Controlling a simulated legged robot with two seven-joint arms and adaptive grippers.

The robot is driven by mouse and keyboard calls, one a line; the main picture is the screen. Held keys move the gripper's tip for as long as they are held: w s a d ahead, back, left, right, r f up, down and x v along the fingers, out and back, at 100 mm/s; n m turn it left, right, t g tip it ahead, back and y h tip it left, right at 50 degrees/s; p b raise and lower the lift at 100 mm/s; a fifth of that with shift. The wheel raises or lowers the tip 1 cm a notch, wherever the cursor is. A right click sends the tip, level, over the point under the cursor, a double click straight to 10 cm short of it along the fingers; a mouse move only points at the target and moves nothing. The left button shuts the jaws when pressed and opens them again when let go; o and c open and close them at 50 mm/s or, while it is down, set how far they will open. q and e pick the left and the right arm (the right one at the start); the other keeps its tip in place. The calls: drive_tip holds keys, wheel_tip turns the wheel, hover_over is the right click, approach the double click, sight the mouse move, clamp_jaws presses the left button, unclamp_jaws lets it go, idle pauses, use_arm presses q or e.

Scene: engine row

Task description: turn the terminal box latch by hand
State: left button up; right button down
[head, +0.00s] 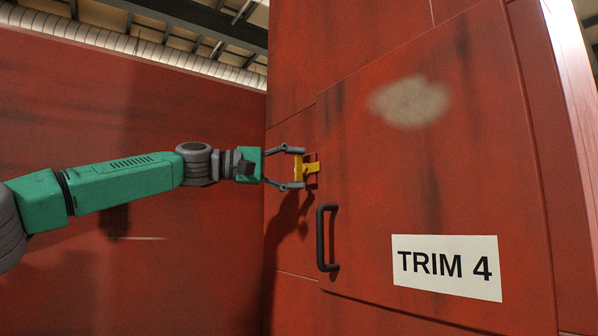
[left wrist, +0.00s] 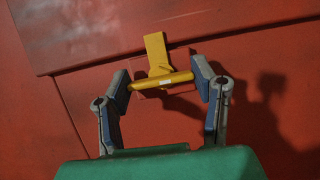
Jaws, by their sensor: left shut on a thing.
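The yellow latch (head: 311,168) sits at the left edge of a red door (head: 378,170) on a red box. In the left wrist view the latch (left wrist: 155,54) shows as a flat yellow tab with a round crossbar. My left gripper (head: 298,169) reaches in from the left and is shut on the latch. In the left wrist view its two fingers (left wrist: 162,87) are at the two ends of the crossbar. My right gripper is not in view.
A black door handle (head: 321,238) stands out just below the latch. A white label reading TRIM 4 (head: 446,267) is at the lower right of the door. A red wall (head: 150,240) lies behind my left arm. A beige smudge (head: 410,102) marks the door above.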

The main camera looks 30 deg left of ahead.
use_arm(q)
drive_tip(key=o, duration=1.2)
drive_tip(key=shift+f, duration=0.45)
drive_tip(key=shift+c, duration=0.2)
drive_tip(key=shift+s+a+r, duration=0.25)
drive_tip(key=shift+a, duration=0.2)
drive_tip(key=v, duration=1.2)
drive_tip(key=shift+w, duration=0.2)
drive_tip(key=shift+s+d, duration=0.1)
drive_tip(key=shift+d, duration=0.2)
drive_tip(key=shift+a, duration=0.15)
